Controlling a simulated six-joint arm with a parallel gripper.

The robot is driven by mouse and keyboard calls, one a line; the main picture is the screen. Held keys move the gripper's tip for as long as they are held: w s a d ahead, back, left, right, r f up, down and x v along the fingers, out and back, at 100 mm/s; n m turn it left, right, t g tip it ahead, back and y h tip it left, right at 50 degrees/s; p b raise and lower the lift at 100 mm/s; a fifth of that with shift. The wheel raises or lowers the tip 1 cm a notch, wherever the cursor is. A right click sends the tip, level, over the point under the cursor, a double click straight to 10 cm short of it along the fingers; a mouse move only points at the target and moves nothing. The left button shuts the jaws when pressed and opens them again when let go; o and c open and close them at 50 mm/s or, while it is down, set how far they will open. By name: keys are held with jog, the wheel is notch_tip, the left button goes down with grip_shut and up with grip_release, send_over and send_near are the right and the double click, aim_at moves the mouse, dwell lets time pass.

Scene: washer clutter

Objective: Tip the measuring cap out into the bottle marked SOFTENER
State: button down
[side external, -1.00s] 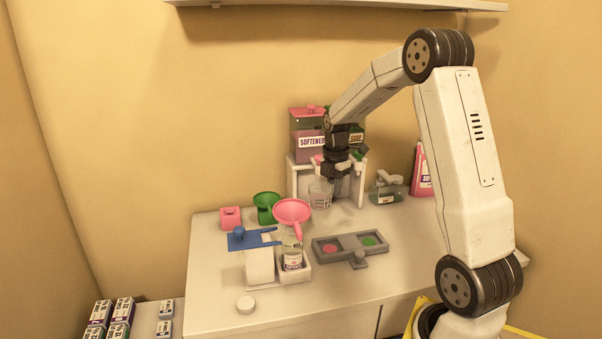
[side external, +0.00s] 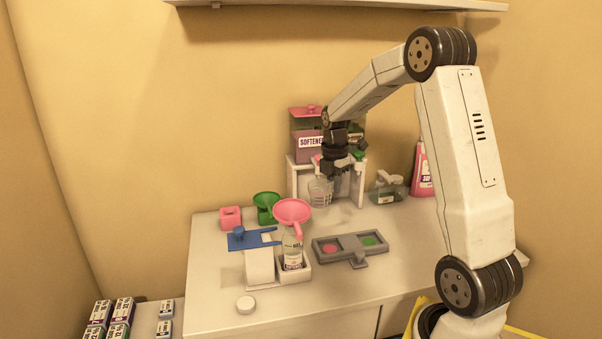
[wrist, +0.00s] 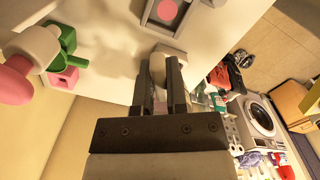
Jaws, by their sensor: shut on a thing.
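The clear measuring cap (side external: 320,191) is by the front of the dispenser in the side view, upright as far as I can tell. My gripper (side external: 334,171) is just above and right of it, shut on it. In the wrist view a pale piece (wrist: 158,66), apparently part of the cap, sits between my fingers (wrist: 163,95). The cap's contents are too small to make out. A clear bottle (side external: 292,258) stands in a white holder (side external: 301,275) with a pink funnel (side external: 292,211) in its mouth. Its label is too small to read.
A dispenser stand (side external: 304,178) carries the SOFTENER tank (side external: 309,149) and a second tank, partly behind my arm. A green funnel (side external: 266,204), pink block (side external: 230,217), blue-topped stand (side external: 260,267) and grey two-pad tray (side external: 350,249) are nearby. A white round lid (side external: 245,304) lies front left.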

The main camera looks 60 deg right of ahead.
jog(key=shift+a+r, duration=0.1)
jog(key=shift+r, duration=0.5)
jog(key=shift+r+h, duration=0.35)
jog(key=shift+h, duration=0.05)
jog(key=shift+w+a+r, duration=0.1)
jog(key=shift+r, duration=0.2)
jog(key=shift+r, duration=0.35)
jog(key=shift+a+r+h, duration=0.2)
jog(key=shift+r+h, duration=0.2)
jog(key=shift+r, duration=0.25)
jog(key=shift+r+g, duration=0.3)
jog(key=shift+a+r, duration=0.1)
jog(key=w+a+r+g+h, duration=0.1)
jog(key=a+r+g+h, duration=0.1)
jog(key=a+r+h, duration=0.2)
jog(key=shift+w+a+h, duration=0.35)
jog(key=shift+a+h, duration=0.7)
jog(key=shift+h, duration=0.85)
